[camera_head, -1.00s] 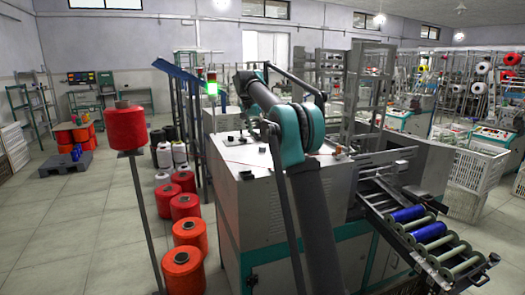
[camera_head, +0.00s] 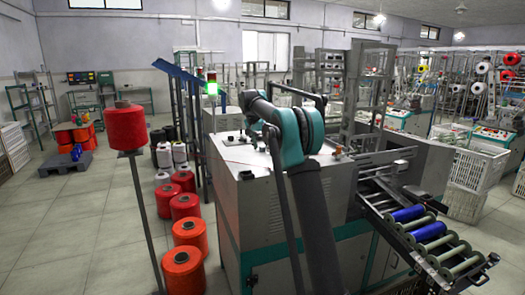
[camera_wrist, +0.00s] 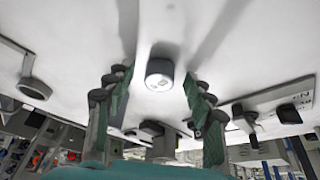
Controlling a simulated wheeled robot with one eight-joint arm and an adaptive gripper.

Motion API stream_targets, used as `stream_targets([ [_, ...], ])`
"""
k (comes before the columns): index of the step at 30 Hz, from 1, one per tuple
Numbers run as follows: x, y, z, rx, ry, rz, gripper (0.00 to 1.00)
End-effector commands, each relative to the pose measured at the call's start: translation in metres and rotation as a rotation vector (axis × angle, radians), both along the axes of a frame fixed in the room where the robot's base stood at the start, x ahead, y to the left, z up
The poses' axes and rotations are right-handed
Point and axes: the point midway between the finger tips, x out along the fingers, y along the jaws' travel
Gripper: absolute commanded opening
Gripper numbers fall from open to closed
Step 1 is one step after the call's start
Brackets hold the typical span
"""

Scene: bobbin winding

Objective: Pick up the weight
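The likely weight, a small dark cylinder with a pale end face (camera_wrist: 159,72), is in the wrist view against a white surface (camera_wrist: 240,40). My gripper (camera_wrist: 157,84) is open, with one green-padded finger on each side of the cylinder. Gaps show between the cylinder and both fingers in the picture. I cannot tell its exact distance from the fingertips. In the head view my arm hides the gripper, and I cannot make out the weight.
The white-topped winding machine (camera_head: 240,200) stands in front of me. A rack of blue bobbins (camera_head: 430,232) juts out at its right. Red thread cones (camera_head: 186,232) and a cone on a pole (camera_head: 125,128) stand left. Dark fittings (camera_wrist: 34,88) flank the fingers in the wrist view.

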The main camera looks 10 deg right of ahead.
Motion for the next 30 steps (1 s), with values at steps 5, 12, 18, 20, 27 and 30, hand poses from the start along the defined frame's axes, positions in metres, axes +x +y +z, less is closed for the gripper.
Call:
stream_targets([
  [5,0.000,0.000,0.000,0.000,0.000,0.000,0.31],
  [12,0.000,0.000,0.000,0.000,0.000,0.000,0.02],
  [18,0.000,0.000,0.000,0.000,0.000,0.000,0.00],
  [20,0.000,0.000,0.001,0.000,0.000,0.000,0.00],
  [27,0.000,0.000,0.018,0.000,0.000,0.000,0.00],
  [30,0.000,0.000,0.034,0.000,0.000,0.000,0.00],
])
